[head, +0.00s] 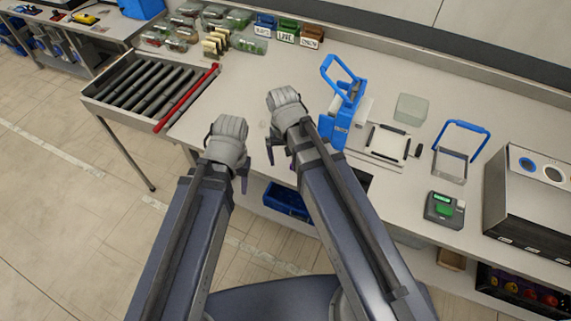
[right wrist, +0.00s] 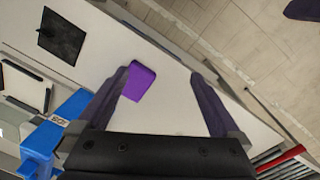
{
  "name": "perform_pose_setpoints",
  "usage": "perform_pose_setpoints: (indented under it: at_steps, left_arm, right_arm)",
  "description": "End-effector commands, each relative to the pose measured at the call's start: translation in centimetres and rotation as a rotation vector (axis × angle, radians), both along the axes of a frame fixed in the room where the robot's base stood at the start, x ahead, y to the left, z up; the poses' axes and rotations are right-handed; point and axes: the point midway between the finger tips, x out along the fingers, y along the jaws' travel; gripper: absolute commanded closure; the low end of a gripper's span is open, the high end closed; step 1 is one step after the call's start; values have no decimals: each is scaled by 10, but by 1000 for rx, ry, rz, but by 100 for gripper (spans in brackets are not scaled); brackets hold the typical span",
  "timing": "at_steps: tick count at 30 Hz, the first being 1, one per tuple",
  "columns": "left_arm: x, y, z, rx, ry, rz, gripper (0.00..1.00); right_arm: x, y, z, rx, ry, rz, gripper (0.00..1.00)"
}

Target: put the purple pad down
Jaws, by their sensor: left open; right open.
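The purple pad (right wrist: 139,83) appears in the right wrist view on or just above the pale worktop. It shows beside the left-hand finger in that view, partly overlapped by it. Whether it touches the finger I cannot tell. My right gripper (right wrist: 160,76) is open, with a wide gap between its dark fingers. In the head view my right gripper (head: 279,150) is over the front part of the worktop, and I cannot make out the pad there. My left gripper (head: 229,172) is open and empty, in front of the worktop's front edge.
A blue device (head: 341,115) stands right of my right gripper, near a white plate with black bars (head: 387,142). A roller conveyor (head: 150,85) with a red bar (head: 187,98) is at the left. A dark square (right wrist: 62,36) lies on the worktop.

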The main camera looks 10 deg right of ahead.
Motion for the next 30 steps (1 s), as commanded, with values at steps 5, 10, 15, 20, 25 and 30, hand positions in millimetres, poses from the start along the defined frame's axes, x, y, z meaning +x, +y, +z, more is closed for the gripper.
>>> perform_pose_setpoints:
  at_steps: [5, 10, 15, 20, 25, 30]
  left_arm:
    - [0, 0, 0, 0, 0, 0, 50]
    - [0, 0, 0, 0, 0, 0, 50]
    - [0, 0, 0, 0, 0, 0, 50]
    - [0, 0, -8, 0, 0, 0, 50]
    - [0, 0, -35, 0, 0, 1, 50]
    - [0, 0, -37, 0, 0, 2, 50]
  right_arm:
    - [-59, 31, 1, -33, 28, 334, 0]
    - [-71, 38, 1, -44, 40, 439, 0]
    - [-70, 38, 1, -44, 40, 440, 0]
    - [-69, 38, -7, -44, 40, 438, 0]
    - [-69, 38, -34, -44, 39, 436, 0]
    - [-69, 38, -36, -44, 39, 435, 0]
